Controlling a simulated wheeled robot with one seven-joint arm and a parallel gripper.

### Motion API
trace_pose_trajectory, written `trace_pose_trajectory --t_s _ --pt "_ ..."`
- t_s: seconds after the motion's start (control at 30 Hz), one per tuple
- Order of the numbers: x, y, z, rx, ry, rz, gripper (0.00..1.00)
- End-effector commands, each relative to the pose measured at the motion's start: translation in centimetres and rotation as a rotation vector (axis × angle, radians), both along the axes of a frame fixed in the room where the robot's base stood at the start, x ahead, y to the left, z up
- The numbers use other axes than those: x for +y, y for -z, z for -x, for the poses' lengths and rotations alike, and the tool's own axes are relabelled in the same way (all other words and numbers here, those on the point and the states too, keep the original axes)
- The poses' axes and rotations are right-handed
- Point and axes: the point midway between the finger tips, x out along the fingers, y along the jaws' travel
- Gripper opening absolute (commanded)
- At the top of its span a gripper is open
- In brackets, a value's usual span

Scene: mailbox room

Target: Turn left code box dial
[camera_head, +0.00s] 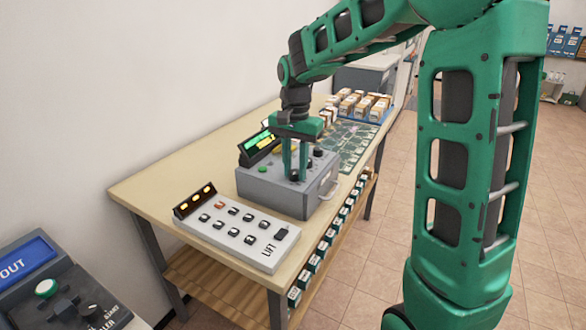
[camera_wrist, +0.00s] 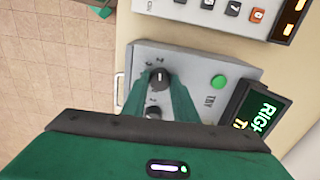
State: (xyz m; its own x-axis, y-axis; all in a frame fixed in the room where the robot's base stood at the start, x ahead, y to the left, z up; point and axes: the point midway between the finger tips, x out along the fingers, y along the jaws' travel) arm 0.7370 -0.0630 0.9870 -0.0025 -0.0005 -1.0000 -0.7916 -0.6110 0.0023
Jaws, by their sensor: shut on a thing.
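My gripper (camera_wrist: 160,80) points down at the box top. Its two green fingers are shut on the black dial (camera_wrist: 160,77) nearer the white LIFT panel, one finger on each side. A second black dial (camera_wrist: 153,112) shows between the fingers, nearer my gripper's body. In the head view my gripper (camera_head: 295,177) stands upright over the box and partly hides its top.
The white LIFT panel (camera_head: 240,234) with several buttons lies beside the box. Behind are a green patterned mat (camera_head: 355,140) and a tray of small packages (camera_head: 360,104). A dark OUT console (camera_head: 60,290) is at lower left. Open floor (camera_head: 545,200) lies right.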

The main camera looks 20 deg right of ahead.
Motion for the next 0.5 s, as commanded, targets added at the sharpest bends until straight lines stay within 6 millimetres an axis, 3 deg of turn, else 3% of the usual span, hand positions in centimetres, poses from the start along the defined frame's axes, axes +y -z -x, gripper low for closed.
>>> trace_pose_trajectory --t_s 0.5 --pt "0.21 -0.12 -0.17 -0.006 -0.377 -0.002 0.04"
